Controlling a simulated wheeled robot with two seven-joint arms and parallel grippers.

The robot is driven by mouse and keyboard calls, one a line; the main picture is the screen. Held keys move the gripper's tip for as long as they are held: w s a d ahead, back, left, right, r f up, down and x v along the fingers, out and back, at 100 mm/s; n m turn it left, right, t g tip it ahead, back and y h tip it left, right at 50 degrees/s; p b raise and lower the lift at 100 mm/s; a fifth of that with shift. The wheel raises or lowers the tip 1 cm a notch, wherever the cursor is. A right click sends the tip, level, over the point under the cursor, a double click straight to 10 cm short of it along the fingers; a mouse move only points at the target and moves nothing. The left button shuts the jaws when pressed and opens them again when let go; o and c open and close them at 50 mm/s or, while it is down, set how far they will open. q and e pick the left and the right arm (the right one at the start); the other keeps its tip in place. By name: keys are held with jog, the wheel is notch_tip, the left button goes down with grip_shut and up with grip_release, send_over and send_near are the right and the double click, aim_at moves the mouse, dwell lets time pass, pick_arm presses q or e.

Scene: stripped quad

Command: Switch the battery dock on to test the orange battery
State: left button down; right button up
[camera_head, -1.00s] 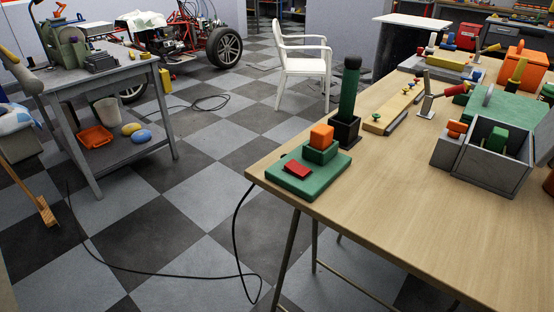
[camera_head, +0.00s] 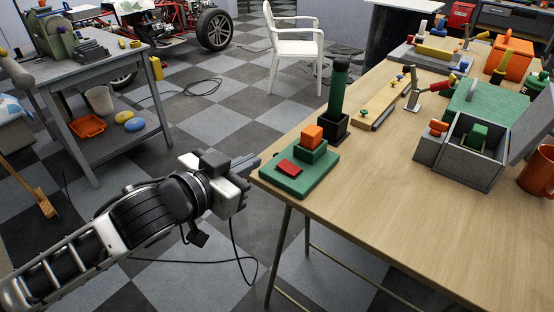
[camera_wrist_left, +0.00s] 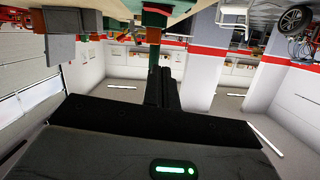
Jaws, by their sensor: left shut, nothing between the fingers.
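The green battery dock (camera_head: 308,186) lies near the left corner of the wooden table. The orange battery (camera_head: 312,136) stands upright in its raised green socket. A red rocker switch (camera_head: 289,168) sits tilted on the dock's front left part. My left gripper (camera_head: 254,163) is shut and empty, just left of the dock, with its fingertips pointing at the dock's left edge. They appear apart from the switch. In the left wrist view the shut dark fingers (camera_wrist_left: 161,88) point towards a green part of the dock (camera_wrist_left: 155,18). My right gripper is not in view.
A black holder (camera_head: 333,125) with a green cylinder stands behind the dock. A grey open box (camera_head: 470,165) and an orange mug (camera_head: 538,172) are further right. The front of the wooden table (camera_head: 400,215) is clear. A grey workbench (camera_head: 90,65) stands at left.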

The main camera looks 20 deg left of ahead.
pick_arm(q)
jog(key=p, duration=0.1)
send_over(277, 173)
jog(key=shift+s+d+f, duration=0.1)
jog(key=shift+s+f, duration=0.1)
jog(key=shift+f, duration=0.3)
jog(key=shift+s+d+f, duration=0.1)
jog(key=shift+s+f, duration=0.1)
jog(key=shift+f, duration=0.25)
jog(key=f, duration=0.3)
jog(key=shift+w+a+f, duration=0.15)
jog(key=shift+w+f, duration=0.1)
jog(key=shift+w, duration=0.1)
jog(key=shift+f, duration=0.5)
